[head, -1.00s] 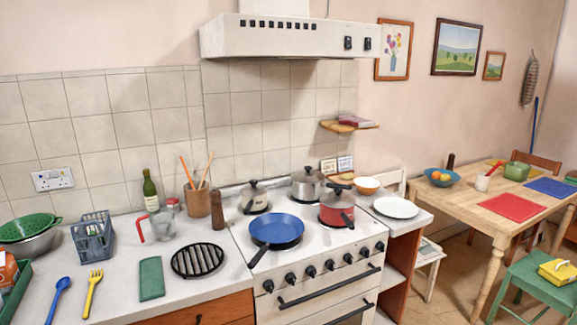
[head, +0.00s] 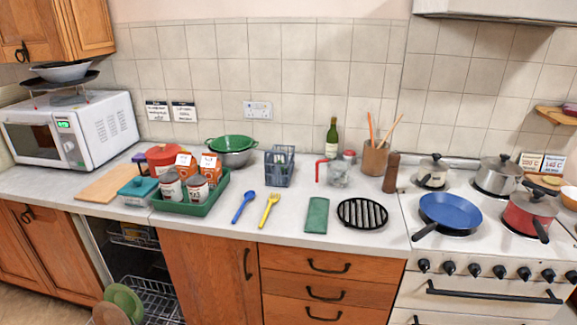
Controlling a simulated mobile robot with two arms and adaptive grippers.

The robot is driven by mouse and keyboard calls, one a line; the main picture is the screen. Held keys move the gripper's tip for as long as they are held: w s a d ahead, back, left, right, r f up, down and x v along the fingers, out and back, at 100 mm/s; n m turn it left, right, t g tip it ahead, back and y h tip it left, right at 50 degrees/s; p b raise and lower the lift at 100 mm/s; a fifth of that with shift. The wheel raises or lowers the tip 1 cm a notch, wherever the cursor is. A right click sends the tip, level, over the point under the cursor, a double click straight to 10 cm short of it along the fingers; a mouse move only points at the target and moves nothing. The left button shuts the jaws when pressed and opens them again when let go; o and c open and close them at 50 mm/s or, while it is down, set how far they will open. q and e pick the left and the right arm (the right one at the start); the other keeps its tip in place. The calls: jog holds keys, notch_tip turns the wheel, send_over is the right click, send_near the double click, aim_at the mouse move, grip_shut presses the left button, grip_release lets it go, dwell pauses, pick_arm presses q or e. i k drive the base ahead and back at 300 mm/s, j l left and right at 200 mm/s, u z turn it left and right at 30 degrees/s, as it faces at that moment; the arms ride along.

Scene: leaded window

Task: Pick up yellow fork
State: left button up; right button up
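The yellow fork (head: 269,209) lies flat on the light grey countertop (head: 296,225), near its front edge, with its tines toward the wall. A blue spoon (head: 243,207) lies just left of it, apart from it. Neither of my grippers shows in the head view. Nothing covers the fork.
A green tray (head: 207,208) with cans and cartons stands left of the spoon. A blue-grey rack (head: 280,170) is behind the fork. A folded green cloth (head: 317,214) and a black trivet (head: 362,213) lie to the right. An open dishwasher (head: 150,290) is below left.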

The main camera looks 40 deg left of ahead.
aim_at(272, 200)
jog(key=u, duration=1.25)
